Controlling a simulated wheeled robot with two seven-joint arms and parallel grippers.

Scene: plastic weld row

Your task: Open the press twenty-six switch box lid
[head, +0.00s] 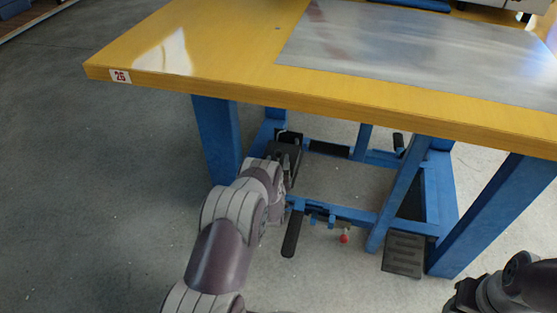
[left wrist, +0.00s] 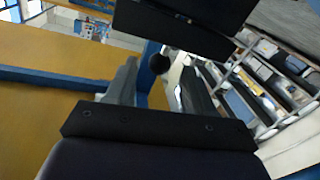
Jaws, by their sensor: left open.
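The press twenty-six bench (head: 190,75) carries a "26" label (head: 120,76) on its front edge. My left arm reaches in under that edge, and my left gripper (head: 287,160) is beside the left blue legs. It is dark against dark parts there, so its outline is hard to tell. In the left wrist view its two grey fingers are apart (left wrist: 157,85), with a round black knob-like part (left wrist: 158,64) showing between their tips; contact cannot be told. A black box-like panel (left wrist: 190,22) hangs just beyond; whether it is the switch box or its lid is unclear.
Blue legs (head: 217,140) and a lower blue crossbar (head: 345,212) frame the space under the bench. A black lever (head: 292,235), a red knob (head: 344,239) and a pedal (head: 403,254) are low down. My right arm's dark end (head: 480,294) is at bottom right. Floor at left is clear.

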